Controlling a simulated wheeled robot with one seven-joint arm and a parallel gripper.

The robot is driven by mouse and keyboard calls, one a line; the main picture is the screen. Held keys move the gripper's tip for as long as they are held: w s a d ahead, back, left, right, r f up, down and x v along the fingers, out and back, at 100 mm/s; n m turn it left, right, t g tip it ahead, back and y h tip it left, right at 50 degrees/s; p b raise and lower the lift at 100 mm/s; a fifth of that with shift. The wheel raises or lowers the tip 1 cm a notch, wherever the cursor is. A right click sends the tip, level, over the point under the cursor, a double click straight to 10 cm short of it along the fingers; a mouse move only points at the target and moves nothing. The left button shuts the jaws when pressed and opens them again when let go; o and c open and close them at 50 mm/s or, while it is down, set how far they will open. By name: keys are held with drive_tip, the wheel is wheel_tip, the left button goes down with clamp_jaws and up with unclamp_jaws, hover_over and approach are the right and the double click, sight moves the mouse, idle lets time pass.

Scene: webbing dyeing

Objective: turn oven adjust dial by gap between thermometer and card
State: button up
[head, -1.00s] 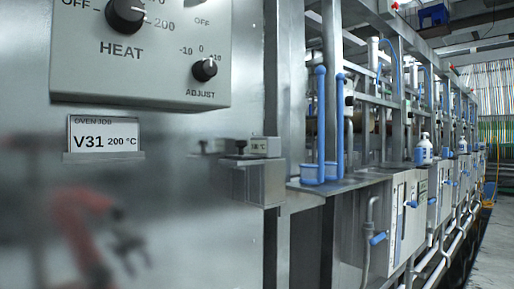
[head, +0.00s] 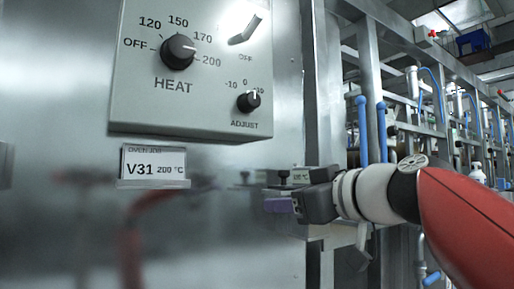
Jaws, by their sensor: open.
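The adjust dial (head: 248,102) is a small black knob at the lower right of the grey control panel (head: 140,109). Its white mark points up and slightly right, but its exact setting is too small to tell. The oven job card (head: 153,162) below the panel reads V31, 200 °C. The thermometer (head: 300,176) is a small display on a ledge right of the card, partly hidden by my gripper; its digits are not clearly readable. My gripper (head: 279,205) is open and empty, pointing left, below and right of the adjust dial and apart from it.
A switch (head: 245,29) is above the adjust dial. A steel post (head: 323,80) and blue pipes (head: 362,130) stand to the right. The space before the panel is clear.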

sight(256, 102)
wheel_tip(256, 102, up, 16)
drive_tip(key=f+n+t+y, duration=0.1)
drive_tip(key=n+t+y, duration=0.1)
drive_tip(key=n+y, duration=0.4)
drive_tip(key=shift+n+h, duration=0.3)
drive_tip(key=shift+h, duration=0.1)
drive_tip(key=x, duration=0.2)
drive_tip(key=p+x, duration=0.1)
drive_tip(key=x, duration=0.1)
drive_tip(key=s+p+x, duration=0.1)
drive_tip(key=x, duration=0.1)
drive_tip(key=shift+a+r, duration=0.4)
drive_tip(key=shift+a, duration=0.05)
drive_tip(key=shift+p+x, duration=0.45)
drive_tip(key=shift+x, duration=0.35)
drive_tip(key=shift+f, duration=0.15)
drive_tip(key=c, duration=1)
